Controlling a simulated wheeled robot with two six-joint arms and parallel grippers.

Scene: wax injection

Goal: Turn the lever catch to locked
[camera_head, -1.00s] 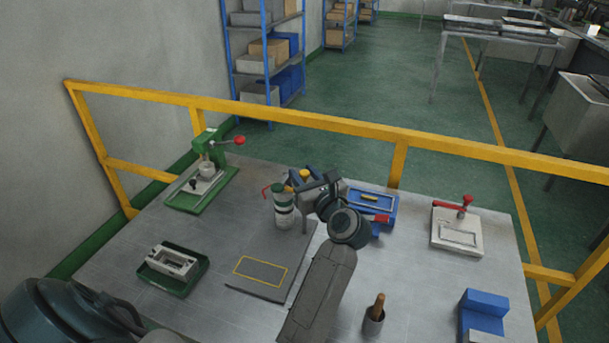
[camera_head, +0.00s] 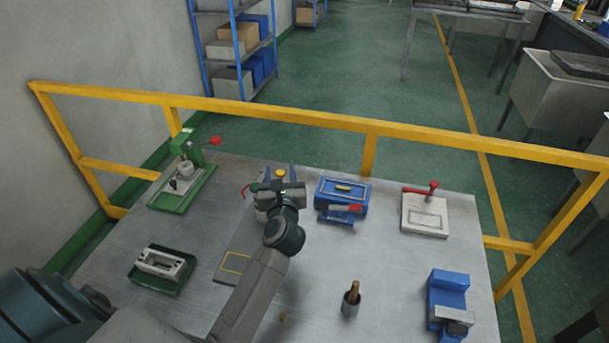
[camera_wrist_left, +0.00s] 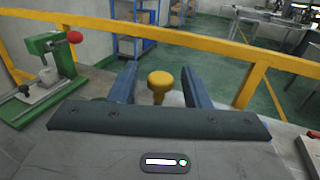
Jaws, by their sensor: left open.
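I cannot be sure which part is the lever catch. A red lever (camera_head: 420,189) lies across the back of a white plate fixture (camera_head: 425,215) at the right; whether it is locked is too small to tell. My left gripper (camera_head: 279,172) is open, well to the left of that fixture. A yellow round knob (camera_head: 280,174) shows between its fingers; in the left wrist view the knob (camera_wrist_left: 160,82) stands between the two blue fingers, apparently without contact. A grey canister (camera_head: 262,203) is mostly hidden by my gripper, with a red hooked handle (camera_head: 247,189) beside it. My right gripper is not in view.
A green press (camera_head: 182,195) with a red ball handle stands back left. A green tray (camera_head: 150,280) holds a metal mould. A blue box (camera_head: 328,203), a cup with a wooden handle (camera_head: 351,306) and a blue block (camera_head: 448,285) stand rightwards. A yellow rail (camera_head: 330,120) runs behind.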

